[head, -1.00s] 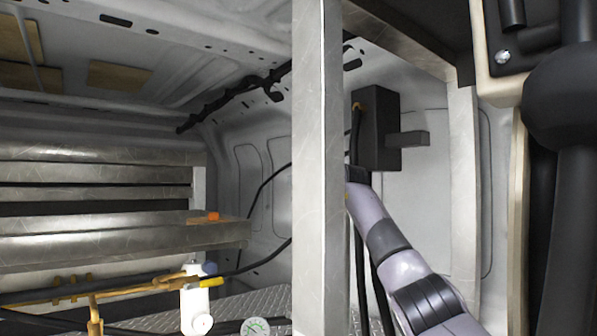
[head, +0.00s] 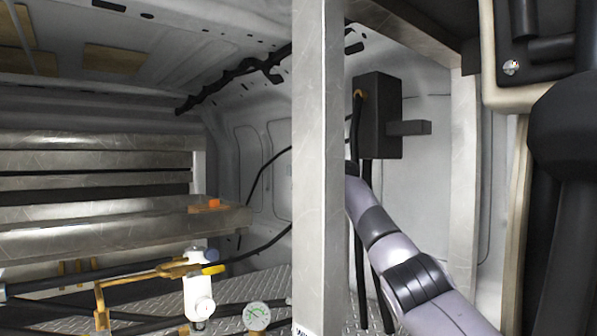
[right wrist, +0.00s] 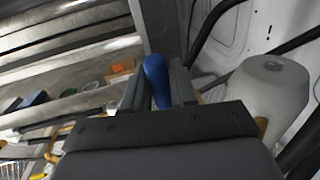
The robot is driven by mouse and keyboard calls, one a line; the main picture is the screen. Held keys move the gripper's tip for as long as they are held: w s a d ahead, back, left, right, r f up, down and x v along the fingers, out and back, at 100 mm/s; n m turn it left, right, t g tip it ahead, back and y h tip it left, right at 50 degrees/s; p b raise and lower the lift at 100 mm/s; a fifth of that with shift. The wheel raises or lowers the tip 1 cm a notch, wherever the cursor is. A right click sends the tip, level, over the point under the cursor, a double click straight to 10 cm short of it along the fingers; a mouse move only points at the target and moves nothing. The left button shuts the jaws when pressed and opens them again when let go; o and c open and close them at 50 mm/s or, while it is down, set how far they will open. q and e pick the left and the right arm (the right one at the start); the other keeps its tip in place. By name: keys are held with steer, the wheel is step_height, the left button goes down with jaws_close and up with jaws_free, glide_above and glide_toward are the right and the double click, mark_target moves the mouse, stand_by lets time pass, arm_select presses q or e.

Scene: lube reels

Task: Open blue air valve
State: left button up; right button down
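In the right wrist view a blue valve handle (right wrist: 156,80) stands up between the two fingers of my right gripper (right wrist: 159,88). The fingers are apart; the handle is nearer the left finger, with a gap on the right. Whether it touches is unclear. In the head view my right arm passes behind the metal post, and its gripper is hidden. My left gripper is not in view.
The tall metal post (head: 318,170) blocks the middle of the head view. A white cylinder (right wrist: 272,85) is close right of my right gripper. A gauge (head: 256,316), brass pipes (head: 135,275) and black hoses lie low left. A shelf (head: 120,232) carries an orange block (head: 207,204).

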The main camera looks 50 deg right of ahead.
steer(key=shift+w+a+r+g+y, duration=0.1)
steer(key=shift+w+g+y, duration=0.2)
steer(key=shift+g, duration=0.1)
steer(key=shift+w+g, duration=0.1)
steer(key=shift+g, duration=0.2)
stand_by(0.3)
steer(key=c, duration=1)
jaws_free()
steer(key=shift+c, duration=0.2)
